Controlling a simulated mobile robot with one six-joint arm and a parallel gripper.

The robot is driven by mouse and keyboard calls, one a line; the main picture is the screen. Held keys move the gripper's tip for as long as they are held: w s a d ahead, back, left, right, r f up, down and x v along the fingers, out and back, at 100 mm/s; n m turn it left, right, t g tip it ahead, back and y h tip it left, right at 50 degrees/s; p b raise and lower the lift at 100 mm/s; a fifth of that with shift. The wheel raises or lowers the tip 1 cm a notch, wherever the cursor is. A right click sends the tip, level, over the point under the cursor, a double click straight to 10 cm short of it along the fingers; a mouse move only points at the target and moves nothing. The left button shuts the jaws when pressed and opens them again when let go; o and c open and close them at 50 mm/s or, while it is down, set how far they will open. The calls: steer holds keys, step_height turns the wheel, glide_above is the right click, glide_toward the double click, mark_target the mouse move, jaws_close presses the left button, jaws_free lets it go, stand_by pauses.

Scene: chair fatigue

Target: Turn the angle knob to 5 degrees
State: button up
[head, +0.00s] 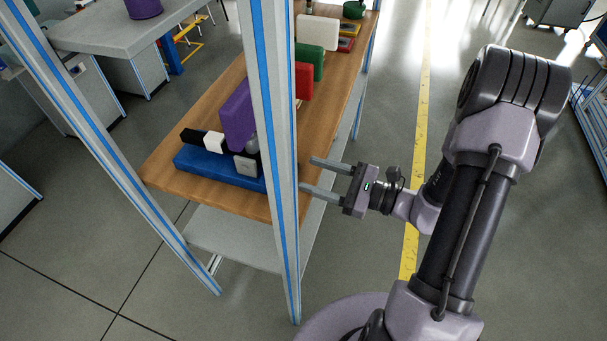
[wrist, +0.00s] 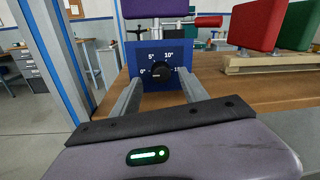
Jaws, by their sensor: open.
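The angle knob (wrist: 161,75) is a round black knob on a blue panel (wrist: 135,62) in the wrist view. White labels run around it: 0°, 5°, 10° and one at the right partly hidden that starts with 15. A small pale mark shows on the knob, but its exact direction is too small to read. My gripper (head: 309,174) is open and empty in the head view, to the right of the post. In the wrist view its two fingers point at the panel, one to each side below the knob, apart from it. The knob is hidden in the head view.
The blue base (head: 205,172) sits on a wooden bench (head: 160,172), with a purple block (head: 237,115) above it. A metal post (head: 272,130) stands in front. Red (head: 304,80) and green (head: 312,63) blocks stand farther back.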

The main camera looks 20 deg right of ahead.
steer(key=shift+x, duration=1.5)
steer(key=shift+w, duration=0.1)
jaws_close()
